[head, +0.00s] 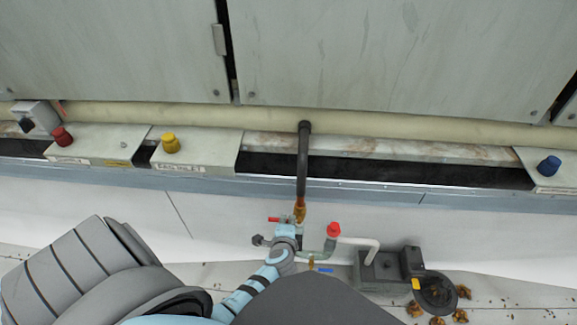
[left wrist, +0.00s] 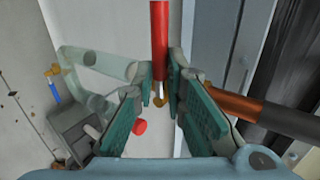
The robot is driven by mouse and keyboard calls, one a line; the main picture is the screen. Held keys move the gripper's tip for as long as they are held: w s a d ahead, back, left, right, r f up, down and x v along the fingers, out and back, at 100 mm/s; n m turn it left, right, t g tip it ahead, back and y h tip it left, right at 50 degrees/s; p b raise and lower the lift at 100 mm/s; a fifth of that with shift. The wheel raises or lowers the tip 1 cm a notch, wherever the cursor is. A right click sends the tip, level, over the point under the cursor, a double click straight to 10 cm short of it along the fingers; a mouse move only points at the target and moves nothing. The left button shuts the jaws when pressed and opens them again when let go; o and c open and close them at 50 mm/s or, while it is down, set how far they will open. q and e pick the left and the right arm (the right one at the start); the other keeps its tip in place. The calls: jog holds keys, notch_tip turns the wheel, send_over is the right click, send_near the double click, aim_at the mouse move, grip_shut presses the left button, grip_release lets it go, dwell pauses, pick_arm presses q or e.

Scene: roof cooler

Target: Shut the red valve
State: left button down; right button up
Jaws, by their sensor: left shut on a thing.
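The red valve's lever (head: 274,219) shows in the head view beside a brass fitting (head: 299,209) below a black hose. It points left, roughly across the line of the pipe. In the left wrist view the red lever (left wrist: 160,40) runs up from between the finger pads. My left gripper (head: 288,232) is at the valve, and it also shows in the left wrist view (left wrist: 162,88). Its fingers are close together on the lever. The valve's body is mostly hidden behind the fingers. My right gripper is not in view.
A black hose (head: 303,165) drops to the valve. A red cap (head: 333,229) and a pale pipe (head: 360,242) lie to the right, by a dark pump (head: 385,268). Red (head: 62,136), yellow (head: 171,143) and blue (head: 548,165) knobs sit on the ledge boxes. Brown leaves (head: 460,315) lie lower right.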

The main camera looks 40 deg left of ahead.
pick_arm(q)
jog(key=c, duration=1.6)
grip_release()
jog(key=shift+c, duration=0.2)
notch_tip(320, 180, up, 10)
